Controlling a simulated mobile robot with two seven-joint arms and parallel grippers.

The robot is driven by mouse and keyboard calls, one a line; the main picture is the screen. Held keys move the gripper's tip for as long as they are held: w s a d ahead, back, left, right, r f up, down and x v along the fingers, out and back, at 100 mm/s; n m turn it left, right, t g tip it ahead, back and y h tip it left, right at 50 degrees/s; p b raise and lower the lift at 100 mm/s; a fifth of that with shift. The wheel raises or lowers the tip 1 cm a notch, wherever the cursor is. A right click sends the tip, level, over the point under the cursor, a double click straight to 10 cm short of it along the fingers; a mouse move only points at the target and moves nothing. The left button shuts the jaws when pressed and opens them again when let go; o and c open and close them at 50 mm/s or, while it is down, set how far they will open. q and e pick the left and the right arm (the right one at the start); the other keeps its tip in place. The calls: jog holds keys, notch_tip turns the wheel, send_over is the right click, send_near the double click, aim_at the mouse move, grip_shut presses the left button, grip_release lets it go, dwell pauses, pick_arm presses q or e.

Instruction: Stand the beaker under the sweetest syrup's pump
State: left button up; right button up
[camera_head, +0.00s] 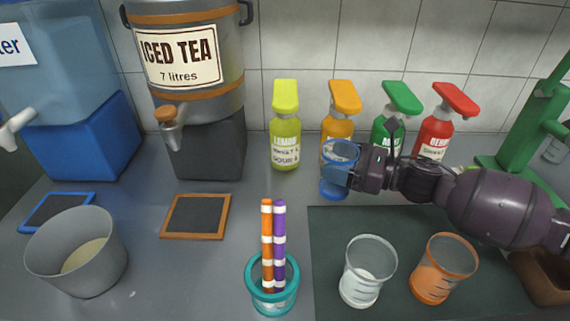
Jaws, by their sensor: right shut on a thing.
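Several syrup pump bottles stand in a row by the back wall: yellow-green (285,130), orange (340,122), green (392,120) and red (440,125). The yellow-green label seems to read lemon, with small lines about sweet and sour whose values I cannot read; the other labels are partly hidden or too small. My right gripper (352,172) comes in from the right, shut on a blue-tinted clear beaker (334,186). It holds the beaker roughly upright in front of the orange bottle, hiding its lower part. Whether the beaker touches the counter is unclear. My left gripper is out of view.
A clear beaker (367,272) and an orange-tinted beaker (443,268) stand on the dark mat (400,222). A teal holder (272,297) has striped straws. A grey pot (78,255), small slate (195,217), tea urn (192,60) and green press (530,125) stand around.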

jog(key=w+a+f+b, duration=0.1)
jog(key=a, duration=0.2)
jog(key=w+a+f, duration=0.1)
jog(key=w+a, duration=0.1)
jog(key=a, duration=0.2)
jog(key=w+a+f+b, duration=0.1)
jog(key=a+f, duration=0.1)
jog(key=a, duration=0.2)
jog(key=shift+w+b, duration=0.3)
jog(key=shift+w, duration=0.05)
jog(key=shift+r, duration=0.2)
jog(key=shift+f, duration=0.2)
jog(key=o, duration=0.6)
jog(key=shift+o, duration=0.2)
jog(key=shift+r, duration=0.2)
jog(key=shift+d, duration=0.1)
